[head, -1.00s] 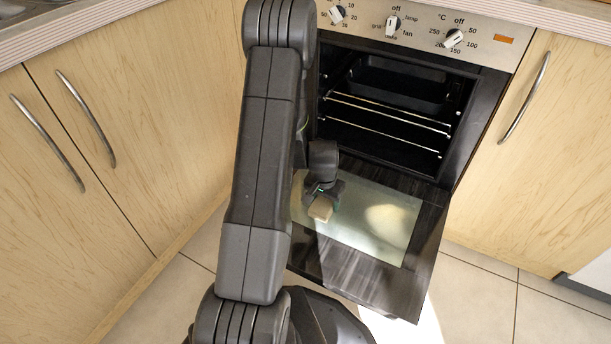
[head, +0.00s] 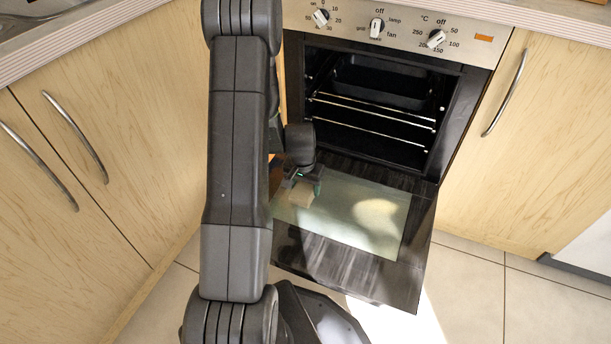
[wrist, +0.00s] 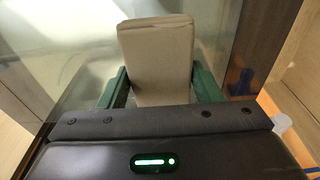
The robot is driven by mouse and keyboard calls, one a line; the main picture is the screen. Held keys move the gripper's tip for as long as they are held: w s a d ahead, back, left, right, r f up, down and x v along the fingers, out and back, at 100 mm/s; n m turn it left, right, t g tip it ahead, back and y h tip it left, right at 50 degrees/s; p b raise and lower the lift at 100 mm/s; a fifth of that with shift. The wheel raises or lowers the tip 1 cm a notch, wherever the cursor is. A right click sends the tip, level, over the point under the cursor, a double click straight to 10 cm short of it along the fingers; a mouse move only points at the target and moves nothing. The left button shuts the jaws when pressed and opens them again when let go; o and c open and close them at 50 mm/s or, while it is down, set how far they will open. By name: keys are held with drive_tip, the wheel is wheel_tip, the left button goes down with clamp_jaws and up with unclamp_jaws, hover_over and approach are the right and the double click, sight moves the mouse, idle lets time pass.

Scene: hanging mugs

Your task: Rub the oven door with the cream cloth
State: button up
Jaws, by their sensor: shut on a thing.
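The oven door (head: 340,265) is folded down open, with a pale glass pane in its dark frame. My gripper (head: 303,182) is over the left part of the pane, near the hinge side. It is shut on the cream cloth (head: 301,195), a small folded block. In the wrist view the cream cloth (wrist: 158,60) stands out between the two green fingers of my gripper (wrist: 160,88), with the glass behind it. The cloth appears at or very close to the glass; I cannot tell whether it touches.
The oven cavity (head: 370,110) is open above the door, with wire racks and a dark tray (head: 385,82) inside. Wooden cupboards (head: 120,150) stand left and right (head: 540,150). The tiled floor (head: 470,290) is clear at the right.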

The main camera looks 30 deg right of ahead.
drive_tip(key=shift+r+p, duration=0.7)
drive_tip(key=shift+r, duration=0.7)
